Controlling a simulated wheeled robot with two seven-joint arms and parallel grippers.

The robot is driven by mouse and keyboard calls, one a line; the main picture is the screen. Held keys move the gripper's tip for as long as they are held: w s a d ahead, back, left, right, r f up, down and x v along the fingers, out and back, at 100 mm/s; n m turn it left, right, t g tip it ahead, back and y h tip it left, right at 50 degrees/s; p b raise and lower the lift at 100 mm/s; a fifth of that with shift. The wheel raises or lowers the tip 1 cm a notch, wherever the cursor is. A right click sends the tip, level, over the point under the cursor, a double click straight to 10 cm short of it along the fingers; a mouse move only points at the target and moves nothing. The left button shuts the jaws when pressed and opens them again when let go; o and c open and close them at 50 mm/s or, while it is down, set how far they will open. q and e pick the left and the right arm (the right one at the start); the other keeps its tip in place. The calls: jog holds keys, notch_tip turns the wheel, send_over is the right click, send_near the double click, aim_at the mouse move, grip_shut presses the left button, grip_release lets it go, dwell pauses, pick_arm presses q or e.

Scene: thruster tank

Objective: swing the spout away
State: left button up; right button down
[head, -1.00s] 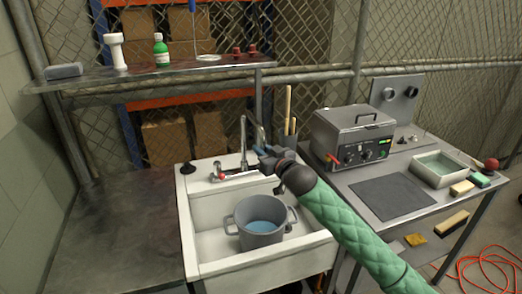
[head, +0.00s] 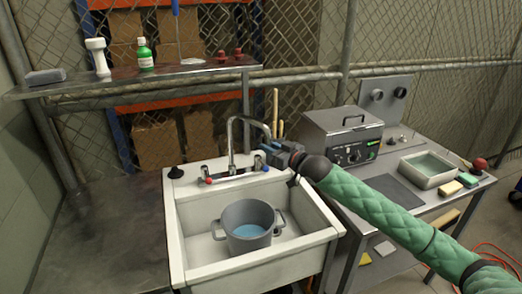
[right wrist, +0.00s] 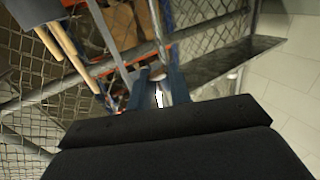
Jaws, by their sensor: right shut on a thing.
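The chrome spout (head: 231,135) rises from the tap at the back of the white sink (head: 188,232) and arches to the right. My right gripper (head: 268,149) is shut on the spout's outer end, above the back right part of the sink. In the right wrist view the two blue fingers (right wrist: 159,92) stand on either side of a bright strip. The gripper partly hides the spout's tip. A grey pot (head: 247,238) with blue liquid stands in the basin, left of and below the gripper. My left gripper is not in view.
Red (head: 209,181) and blue (head: 265,168) tap handles flank the spout's base. Wooden sticks (head: 275,112) stand behind the gripper. A shelf (head: 130,85) runs above; the left counter (head: 105,230) is clear.

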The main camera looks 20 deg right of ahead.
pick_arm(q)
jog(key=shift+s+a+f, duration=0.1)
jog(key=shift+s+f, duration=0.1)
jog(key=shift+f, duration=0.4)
pick_arm(e)
jog(key=w+d, duration=0.4)
jog(key=d, duration=0.2)
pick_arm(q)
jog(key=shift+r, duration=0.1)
pick_arm(e)
jog(key=c, duration=1.3)
grip_release()
jog(key=shift+c, duration=0.2)
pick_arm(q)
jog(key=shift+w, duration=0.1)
pick_arm(e)
jog(key=shift+s+d, duration=0.1)
